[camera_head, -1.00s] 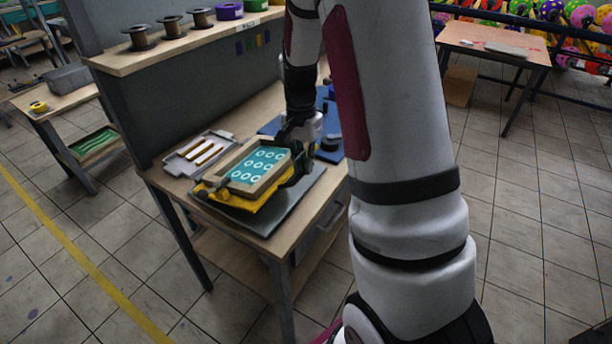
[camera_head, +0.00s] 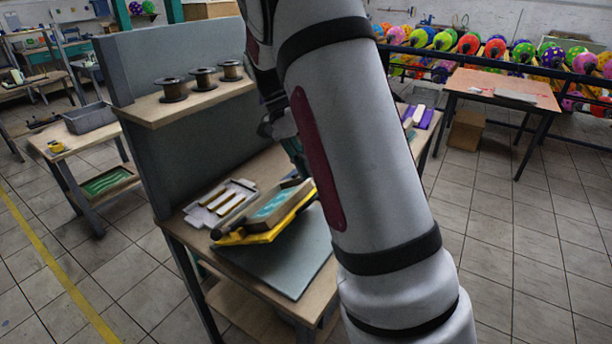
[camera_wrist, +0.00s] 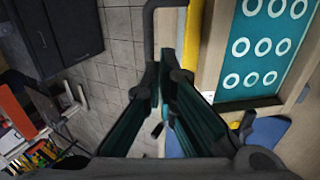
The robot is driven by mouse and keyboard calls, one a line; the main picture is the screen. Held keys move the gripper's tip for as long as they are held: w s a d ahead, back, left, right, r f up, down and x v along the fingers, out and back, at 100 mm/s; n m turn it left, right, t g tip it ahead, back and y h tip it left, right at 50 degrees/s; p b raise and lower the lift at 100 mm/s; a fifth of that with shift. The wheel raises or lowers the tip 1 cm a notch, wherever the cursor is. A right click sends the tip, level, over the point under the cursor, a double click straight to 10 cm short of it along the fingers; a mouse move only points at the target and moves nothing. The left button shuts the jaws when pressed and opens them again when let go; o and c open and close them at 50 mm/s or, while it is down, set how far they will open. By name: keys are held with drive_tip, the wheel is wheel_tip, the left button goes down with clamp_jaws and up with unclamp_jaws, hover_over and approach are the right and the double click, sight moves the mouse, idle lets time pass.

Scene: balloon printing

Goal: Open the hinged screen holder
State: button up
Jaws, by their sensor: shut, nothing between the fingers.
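Frame and yellow part look tilted, with bare mat in front. In the wrist view the teal screen with white rings (camera_wrist: 262,47), the wooden frame (camera_wrist: 211,45) and a yellow strip (camera_wrist: 192,35) are at upper right. My gripper (camera_wrist: 169,75) is shut and empty, its fingertips beside the yellow strip and below a dark bar (camera_wrist: 150,30). Contact cannot be told. My arm hides much of the gripper in the head view.
A grey mat (camera_head: 285,262) lies on the worktable, with a white tray (camera_head: 222,198) of strips behind the holder. A grey panel and a shelf with spools (camera_head: 203,78) stand at the left. Tiled floor is free at right, before another table (camera_head: 500,90).

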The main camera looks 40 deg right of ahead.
drive_tip(key=o, duration=0.5)
drive_tip(key=shift+s+d, duration=0.1)
drive_tip(key=shift+s, duration=0.2)
drive_tip(key=shift+c, duration=0.2)
drive_tip(key=shift+f, duration=0.1)
drive_tip(key=shift+w+r, duration=0.2)
drive_tip(key=shift+r, duration=0.05)
drive_tip(key=v, duration=1.1)
drive_tip(key=shift+r, duration=0.2)
drive_tip(key=shift+w, duration=0.1)
